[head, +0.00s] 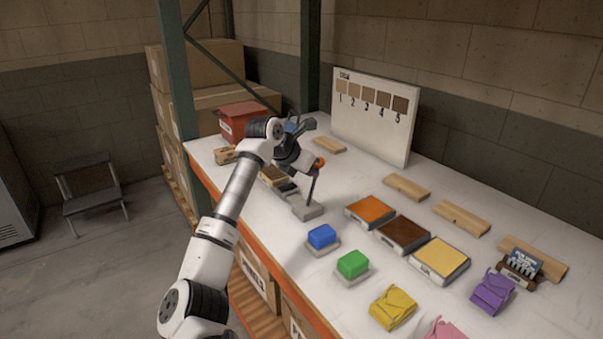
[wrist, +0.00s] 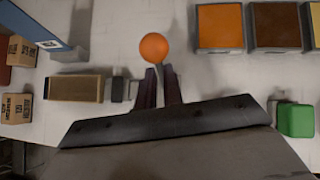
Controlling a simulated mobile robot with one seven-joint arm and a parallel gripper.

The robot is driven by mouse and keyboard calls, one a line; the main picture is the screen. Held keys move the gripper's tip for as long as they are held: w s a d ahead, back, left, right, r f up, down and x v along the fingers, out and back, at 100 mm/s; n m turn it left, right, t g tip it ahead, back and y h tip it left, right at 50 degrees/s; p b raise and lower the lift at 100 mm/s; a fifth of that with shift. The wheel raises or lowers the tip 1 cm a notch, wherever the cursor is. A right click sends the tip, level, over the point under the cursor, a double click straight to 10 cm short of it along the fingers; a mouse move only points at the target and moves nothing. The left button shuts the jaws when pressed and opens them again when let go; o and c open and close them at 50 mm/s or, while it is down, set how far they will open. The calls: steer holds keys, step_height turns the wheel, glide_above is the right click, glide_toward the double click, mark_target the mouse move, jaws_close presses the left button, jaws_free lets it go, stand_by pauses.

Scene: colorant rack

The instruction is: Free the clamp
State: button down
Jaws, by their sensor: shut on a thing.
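The clamp's lever carries an orange ball knob (head: 320,162); the knob also shows in the wrist view (wrist: 155,46), just beyond my fingertips. The dark lever (head: 311,188) rises, slightly tilted, from a grey base (head: 304,207) on the bench. My gripper (wrist: 160,70) is shut on the lever just below the knob, with one finger on each side. A brown-topped block (head: 273,175) lies left of the lever, and shows in the wrist view (wrist: 75,88) beside a small dark pad (wrist: 118,90). The lever's lower part is hidden in the wrist view.
A blue block (head: 321,236) and a green block (head: 352,264) stand near the front edge. Orange (head: 370,210), brown (head: 403,234) and yellow (head: 439,258) trays lie to the right. A red bin (head: 240,122) and a numbered board (head: 372,115) stand behind.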

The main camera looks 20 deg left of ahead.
mark_target(320, 167)
steer(key=shift+w+d, duration=0.8)
steer(key=shift+w, duration=0.3)
steer(key=shift+d, duration=0.1)
steer(key=shift+w+d, duration=0.1)
steer(key=shift+d, duration=0.1)
steer(key=shift+r, duration=0.1)
